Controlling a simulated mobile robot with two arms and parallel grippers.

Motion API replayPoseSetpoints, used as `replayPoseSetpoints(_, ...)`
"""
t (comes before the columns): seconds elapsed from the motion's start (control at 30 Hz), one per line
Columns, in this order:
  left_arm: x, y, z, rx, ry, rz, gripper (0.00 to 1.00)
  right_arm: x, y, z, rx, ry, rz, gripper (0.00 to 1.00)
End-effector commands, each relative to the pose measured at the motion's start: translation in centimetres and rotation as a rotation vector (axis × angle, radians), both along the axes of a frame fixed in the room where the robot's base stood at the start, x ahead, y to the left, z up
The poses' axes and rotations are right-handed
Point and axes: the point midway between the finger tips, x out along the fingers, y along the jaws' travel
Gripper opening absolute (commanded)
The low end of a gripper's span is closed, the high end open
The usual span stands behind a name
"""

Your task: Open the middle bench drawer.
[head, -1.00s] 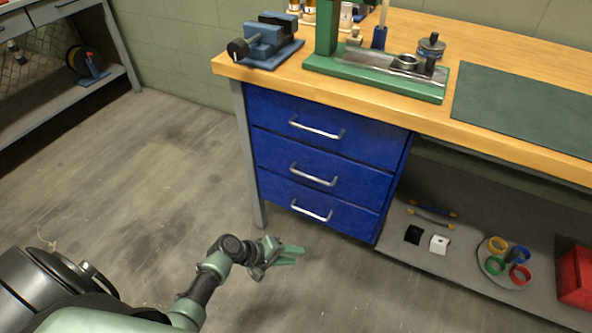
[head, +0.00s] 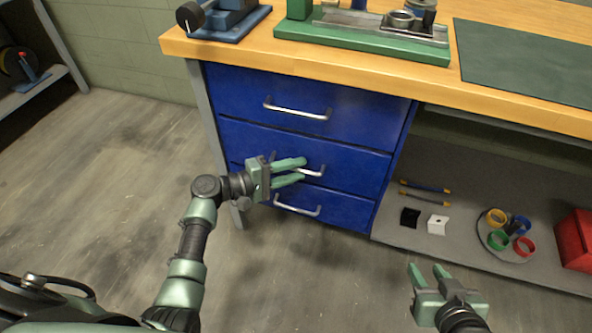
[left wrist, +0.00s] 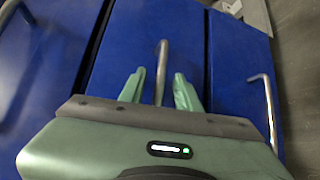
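The blue middle drawer (head: 357,158) is shut, in a stack of three under the bench. Its silver bar handle (head: 318,173) is partly hidden behind my left gripper (head: 304,170). In the left wrist view the handle (left wrist: 162,58) lines up between the two green fingers (left wrist: 160,82), which are apart and not closed on it. I cannot tell how deep the bar sits between them. My right gripper (head: 426,266) is open and empty, low over the floor in front of the lower shelf.
The top drawer handle (head: 298,112) and bottom drawer handle (head: 297,206) are close above and below. The wooden bench top (head: 240,52) overhangs the drawers. A lower shelf (head: 400,225) to the right holds several small items. The floor before the drawers is clear.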

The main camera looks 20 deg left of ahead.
Motion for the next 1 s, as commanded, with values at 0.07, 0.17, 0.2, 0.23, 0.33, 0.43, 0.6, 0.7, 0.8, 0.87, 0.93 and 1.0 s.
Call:
replayPoseSetpoints(0.07,0.25,-0.28,-0.02,0.001,-0.001,0.0,0.33,0.21,0.1,0.16,0.003,-0.014,0.001,0.36)
replayPoseSetpoints(0.17,0.32,-0.36,-0.04,0.001,-0.001,0.0,0.33,0.31,0.14,0.29,0.005,-0.019,0.001,0.36)
replayPoseSetpoints(0.2,0.31,-0.35,-0.03,0.001,-0.001,0.0,0.33,0.31,0.13,0.3,0.005,-0.019,0.001,0.36)
replayPoseSetpoints(0.23,0.31,-0.34,-0.03,0.001,-0.001,0.0,0.33,0.31,0.14,0.3,0.005,-0.019,0.001,0.36)
replayPoseSetpoints(0.33,0.3,-0.34,-0.04,0.001,-0.001,0.0,0.27,0.3,0.13,0.28,0.005,-0.019,0.001,0.36)
replayPoseSetpoints(0.43,0.29,-0.31,-0.05,0.001,-0.001,0.0,0.0,0.3,0.13,0.27,0.004,-0.018,0.001,0.36)
replayPoseSetpoints(0.6,0.27,-0.3,-0.06,0.002,0.0,0.001,0.0,0.3,0.11,0.27,0.004,-0.018,0.001,0.36)
replayPoseSetpoints(0.7,0.27,-0.29,-0.07,0.002,0.0,0.001,0.0,0.3,0.1,0.27,0.004,-0.018,0.001,0.36)
replayPoseSetpoints(0.8,0.27,-0.29,-0.07,0.002,0.0,0.001,0.0,0.31,0.1,0.27,0.004,-0.019,0.0,0.36)
replayPoseSetpoints(0.87,0.27,-0.27,-0.08,0.001,0.001,0.001,0.0,0.3,0.1,0.26,0.004,-0.019,0.0,0.36)
replayPoseSetpoints(0.93,0.27,-0.27,-0.08,0.002,0.0,0.001,0.0,0.3,0.1,0.26,0.004,-0.019,0.0,0.36)
replayPoseSetpoints(1.0,0.27,-0.27,-0.08,0.002,0.0,0.001,0.0,0.3,0.1,0.26,0.004,-0.018,0.001,0.36)
